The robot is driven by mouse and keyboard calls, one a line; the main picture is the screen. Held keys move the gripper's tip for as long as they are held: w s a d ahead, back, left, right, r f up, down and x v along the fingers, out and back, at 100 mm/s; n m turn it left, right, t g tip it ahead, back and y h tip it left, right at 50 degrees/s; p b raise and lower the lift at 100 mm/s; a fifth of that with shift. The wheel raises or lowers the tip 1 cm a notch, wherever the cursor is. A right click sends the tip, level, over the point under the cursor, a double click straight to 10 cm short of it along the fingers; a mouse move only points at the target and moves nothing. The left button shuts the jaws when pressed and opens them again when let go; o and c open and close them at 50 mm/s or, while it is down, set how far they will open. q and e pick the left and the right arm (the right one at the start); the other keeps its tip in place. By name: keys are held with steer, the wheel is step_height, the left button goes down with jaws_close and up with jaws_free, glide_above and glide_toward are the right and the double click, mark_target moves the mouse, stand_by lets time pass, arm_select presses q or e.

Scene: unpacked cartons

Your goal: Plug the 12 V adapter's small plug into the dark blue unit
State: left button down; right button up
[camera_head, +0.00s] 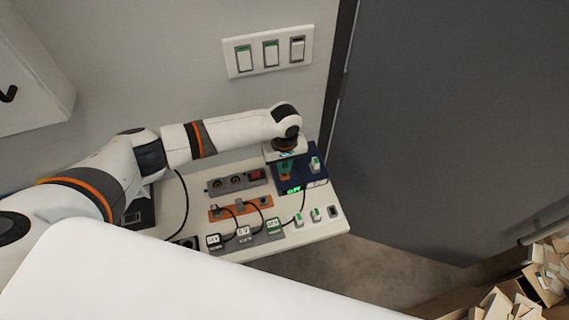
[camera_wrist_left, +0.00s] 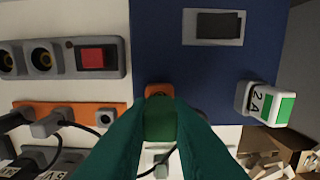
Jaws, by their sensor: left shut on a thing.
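The dark blue unit (camera_head: 318,181) stands at the right end of the shelf, with a lit green display on its front. It fills the upper middle of the left wrist view (camera_wrist_left: 215,75). My left gripper (camera_head: 286,168) is over its left part, shut on a small green plug (camera_wrist_left: 160,122). An orange-rimmed socket (camera_wrist_left: 158,89) shows just beyond the plug at the unit's lower left. I cannot tell whether the plug is inside it. The green-labelled adapter (camera_head: 274,226) sits at the shelf's front; a black cable rises from it towards the unit. My right gripper is not in view.
A white-and-green "2 A" piece (camera_wrist_left: 268,102) sticks up from the unit's right side. A grey socket strip (camera_head: 236,182) with a red switch and an orange strip (camera_head: 228,212) holding other plugs lie left. Cartons (camera_head: 545,275) stand on the floor at right.

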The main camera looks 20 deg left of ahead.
mark_target(284, 165)
arm_select(q)
steer(key=shift+r+p, duration=0.1)
steer(key=shift+p, duration=0.3)
steer(key=shift+f, duration=0.5)
stand_by(0.8)
steer(key=shift+p, duration=0.5)
steer(key=shift+f, duration=0.3)
stand_by(0.7)
steer(key=c, duration=1.3)
jaws_free()
steer(key=shift+o, duration=0.2)
steer(key=shift+r, duration=0.1)
step_height(284, 165, up, 12)
steer(key=b, duration=0.1)
steer(key=shift+b, duration=0.4)
